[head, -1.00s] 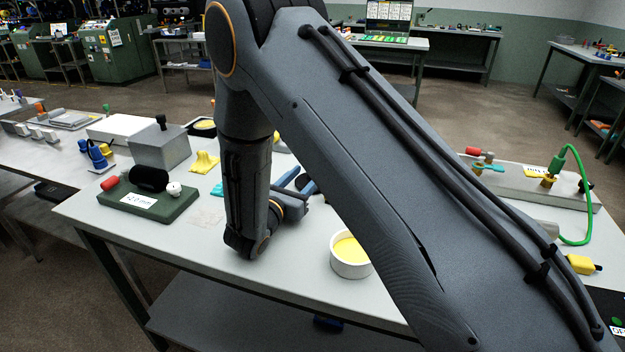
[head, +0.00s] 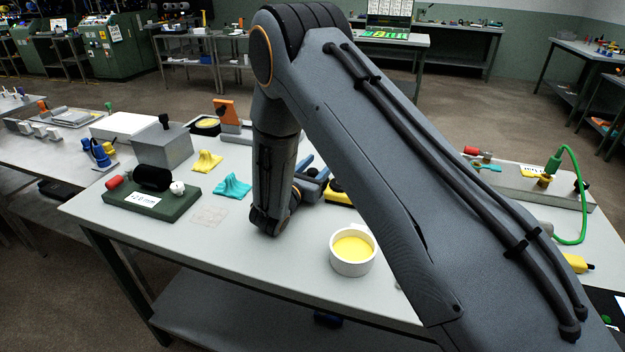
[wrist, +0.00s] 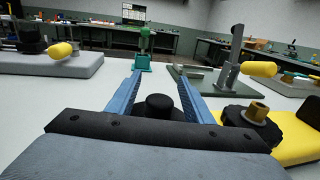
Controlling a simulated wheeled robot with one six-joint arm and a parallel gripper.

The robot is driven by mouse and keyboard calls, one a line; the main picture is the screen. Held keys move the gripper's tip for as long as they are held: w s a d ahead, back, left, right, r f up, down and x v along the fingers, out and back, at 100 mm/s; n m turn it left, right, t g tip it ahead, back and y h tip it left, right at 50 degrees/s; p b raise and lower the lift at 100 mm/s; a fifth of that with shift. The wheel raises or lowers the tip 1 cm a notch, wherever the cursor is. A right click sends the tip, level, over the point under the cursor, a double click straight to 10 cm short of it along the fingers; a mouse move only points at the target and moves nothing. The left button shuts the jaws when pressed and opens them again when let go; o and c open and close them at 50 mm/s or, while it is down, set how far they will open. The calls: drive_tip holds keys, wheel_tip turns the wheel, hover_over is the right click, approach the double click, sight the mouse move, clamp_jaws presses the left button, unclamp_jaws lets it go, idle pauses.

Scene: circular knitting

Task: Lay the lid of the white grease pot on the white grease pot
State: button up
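The white grease pot (head: 353,262) stands open on the near part of the table in the head view, with yellow grease showing inside. My gripper (head: 318,174) is behind my forearm's end, farther back over the table and to the left of the pot. In the wrist view my gripper (wrist: 160,88) has its two blue fingers apart. A black round knob on a wider dark base (wrist: 159,105) shows between the fingers, with no clear contact. I cannot tell whether it belongs to the pot's lid. No lid is plainly visible in the head view.
A yellow block with a black knob (wrist: 297,140) is close to the right of my gripper. A teal cloth (head: 232,186), a yellow cloth (head: 207,161) and a green base with a black roller (head: 150,204) are at left. The table around the pot's left is clear.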

clamp_jaws()
drive_tip(key=shift+r, duration=0.15)
